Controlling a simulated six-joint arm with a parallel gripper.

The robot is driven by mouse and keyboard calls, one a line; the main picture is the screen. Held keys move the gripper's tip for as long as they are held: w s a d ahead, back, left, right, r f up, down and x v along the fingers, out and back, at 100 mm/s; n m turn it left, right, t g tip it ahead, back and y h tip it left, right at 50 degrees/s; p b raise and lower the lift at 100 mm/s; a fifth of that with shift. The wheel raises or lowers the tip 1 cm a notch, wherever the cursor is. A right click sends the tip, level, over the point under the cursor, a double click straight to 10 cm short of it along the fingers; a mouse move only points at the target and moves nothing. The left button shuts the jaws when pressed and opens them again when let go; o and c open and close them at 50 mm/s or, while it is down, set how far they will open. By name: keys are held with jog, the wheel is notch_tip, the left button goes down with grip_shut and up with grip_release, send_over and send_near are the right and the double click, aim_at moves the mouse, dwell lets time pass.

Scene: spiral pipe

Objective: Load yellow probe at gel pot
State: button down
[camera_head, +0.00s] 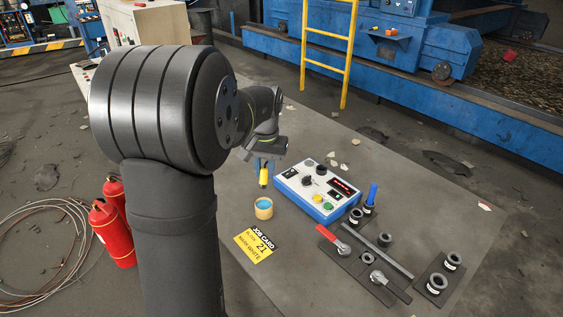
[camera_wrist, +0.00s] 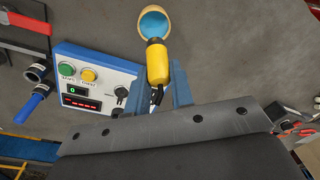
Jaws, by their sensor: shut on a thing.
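The yellow probe (camera_head: 264,176) is held in my gripper (camera_head: 262,163), with its tip pointing down. In the wrist view the probe (camera_wrist: 157,62) shows below the blue fingers of my gripper (camera_wrist: 170,95), and a dark cable runs from it. The gel pot (camera_head: 263,209) is a tan round cup with blue gel, standing on the grey table just below the probe. In the wrist view the gel pot (camera_wrist: 153,22) lies at the probe's tip end. In the head view a gap shows between probe and pot; the wrist view cannot show whether they touch.
A blue and white control box (camera_head: 314,189) with buttons and displays stands right of the pot. A yellow job card (camera_head: 254,246) lies in front. A red-handled clamp (camera_head: 334,240), a blue-handled tool (camera_head: 371,196) and pipe fittings (camera_head: 437,283) lie to the right.

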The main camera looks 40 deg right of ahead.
jog(key=shift+f, duration=2.85)
jog(key=shift+f, duration=0.7)
jog(key=shift+r, duration=3.6)
jog(key=w+a+f+n, duration=0.4)
jog(key=w+a, duration=0.5)
jog(key=w+a+f+n, duration=0.3)
jog(key=w+a+f, duration=0.2)
jog(key=w+a, duration=0.35)
jog(key=s+a+f+n, duration=0.1)
jog(key=s+a+f, duration=0.1)
jog(key=a+f, duration=0.5)
jog(key=s+a+f+n, duration=0.2)
jog(key=a+f, duration=0.6)
jog(key=a, duration=0.7)
jog(key=shift+s+y, duration=0.3)
jog(key=shift+s, duration=0.05)
